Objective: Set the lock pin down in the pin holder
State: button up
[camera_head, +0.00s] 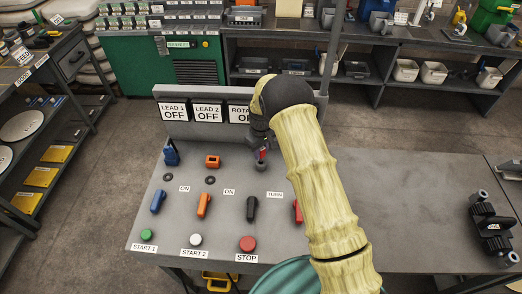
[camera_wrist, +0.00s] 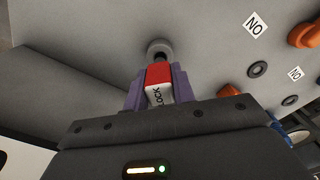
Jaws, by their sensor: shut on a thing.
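The lock pin has a red body and a white face marked LOCK. In the wrist view the lock pin (camera_wrist: 158,82) is clamped between the purple fingers of my gripper (camera_wrist: 158,92). In the head view my gripper (camera_head: 260,146) is over the back of the grey panel, with a bit of the red pin (camera_head: 263,154) showing. A round grey socket (camera_wrist: 159,46) with a dark opening lies just beyond the pin's far end; it may be the pin holder. The pin's tip is hidden, so I cannot tell whether it is in the socket.
The panel has a blue lever (camera_head: 158,201), an orange lever (camera_head: 203,205), a black lever (camera_head: 252,208) and a red stop button (camera_head: 247,244). An upright sign board (camera_head: 181,130) stands behind. The tabletop (camera_head: 410,205) right of my arm is mostly clear.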

jog(key=shift+f, duration=0.2)
dwell(0.4)
jog(key=shift+f+b, duration=1.25)
jog(key=shift+f, duration=0.35)
jog(key=shift+f, duration=0.15)
jog(key=o, duration=2.1)
jog(key=shift+o, duration=0.2)
jog(key=shift+r+p, duration=2.1)
jog(key=shift+r, duration=2.45)
